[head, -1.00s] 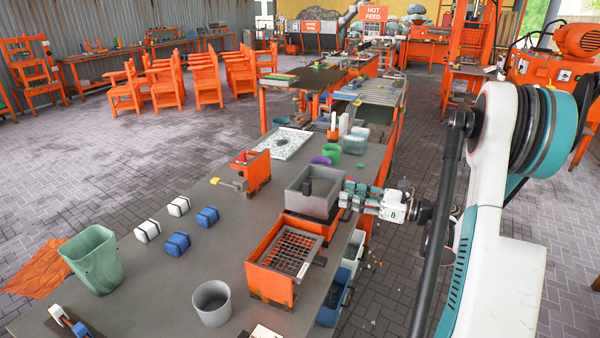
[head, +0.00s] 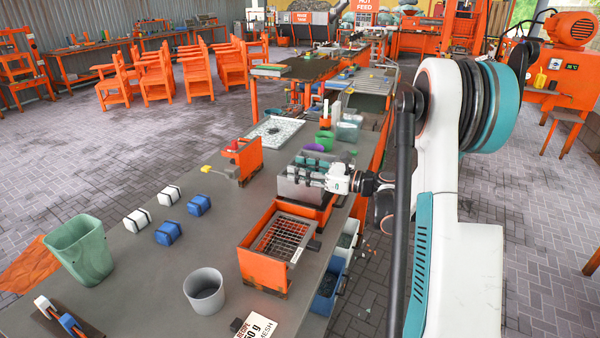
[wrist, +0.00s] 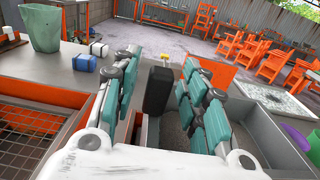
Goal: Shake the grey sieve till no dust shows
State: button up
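A grey mesh tray (head: 262,232) sits on an orange box frame (head: 262,270) on the bench, with a small black grip at its right side. In the wrist view, its mesh (wrist: 25,150) shows at lower left. Behind it, a deep grey bin (head: 288,188) sits on an orange base; I cannot tell whether it is also a sieve. My gripper (wrist: 160,62) is open over the bin, one finger each side of the post, with a visible gap. I cannot make out dust on the mesh.
A grey cup (head: 204,291) and green bucket (head: 80,250) stand at the front left. Blue and white blocks (head: 168,232) lie at mid-left. Bins (head: 327,290) hang off the bench's right side.

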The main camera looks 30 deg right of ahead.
jog(key=shift+w+a, duration=0.15)
jog(key=shift+w, duration=0.05)
grip_shut()
jog(key=shift+w+d, duration=0.7)
jog(key=shift+d, duration=0.25)
jog(key=shift+w+d, duration=0.7)
jog(key=shift+d, duration=0.2)
grip_release()
jog(key=shift+s, duration=0.1)
jog(key=v, duration=1.1)
jog(key=shift+s+d, duration=0.25)
jog(key=shift+s, duration=0.1)
